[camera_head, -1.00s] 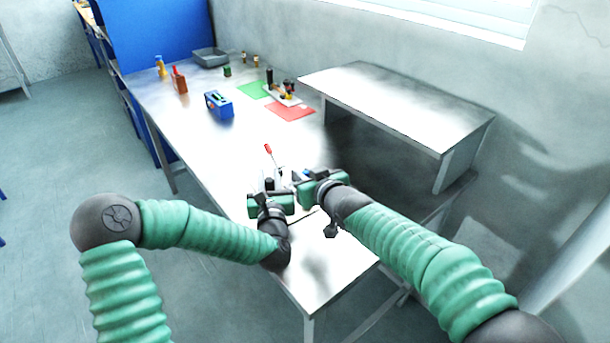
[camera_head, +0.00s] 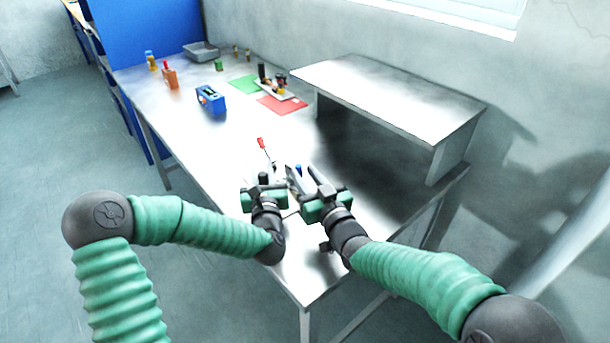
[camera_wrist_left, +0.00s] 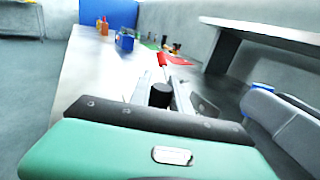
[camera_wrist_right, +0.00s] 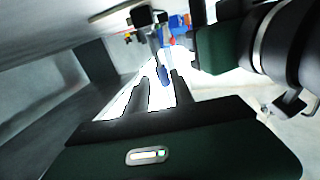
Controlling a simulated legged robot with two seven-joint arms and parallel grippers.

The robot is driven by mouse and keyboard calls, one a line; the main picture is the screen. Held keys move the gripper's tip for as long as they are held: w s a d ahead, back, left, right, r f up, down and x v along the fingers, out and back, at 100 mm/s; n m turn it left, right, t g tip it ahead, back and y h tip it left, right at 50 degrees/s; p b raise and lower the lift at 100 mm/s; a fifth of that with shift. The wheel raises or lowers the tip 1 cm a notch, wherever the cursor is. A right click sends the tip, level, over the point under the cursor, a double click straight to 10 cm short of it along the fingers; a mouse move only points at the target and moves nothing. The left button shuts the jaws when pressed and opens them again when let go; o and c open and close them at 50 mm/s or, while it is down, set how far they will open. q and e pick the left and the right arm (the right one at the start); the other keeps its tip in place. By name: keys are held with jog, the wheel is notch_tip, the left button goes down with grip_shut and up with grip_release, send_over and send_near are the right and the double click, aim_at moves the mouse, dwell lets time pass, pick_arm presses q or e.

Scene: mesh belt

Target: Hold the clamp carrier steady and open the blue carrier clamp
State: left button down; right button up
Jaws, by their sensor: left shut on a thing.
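The clamp carrier, small and mostly covered by my grippers, is near the close end of the metal table; its black knob (camera_head: 264,178) shows in the head view and again in the left wrist view (camera_wrist_left: 160,95). My left gripper (camera_wrist_left: 160,88) is shut on the carrier, with its fingers either side of the knob. The blue carrier clamp (camera_head: 298,168) shows as a small blue tip just beyond my right gripper (camera_head: 308,180). In the right wrist view the blue clamp (camera_wrist_right: 165,75) lies between the fingers of that gripper, which are apart. Contact there cannot be told.
A red-handled tool (camera_head: 262,143) is just beyond the carrier. Farther off are a blue box (camera_head: 211,101), a green mat (camera_head: 245,84), a red mat (camera_head: 284,106), small bottles and a grey tray (camera_head: 201,51). A raised metal shelf (camera_head: 390,95) stands to the right.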

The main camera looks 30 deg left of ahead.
jog(key=shift+o, duration=0.6)
jog(key=v, duration=1.1)
jog(key=shift+s+d+f, duration=0.1)
jog(key=shift+s+d, duration=0.15)
jog(key=shift+d, duration=0.1)
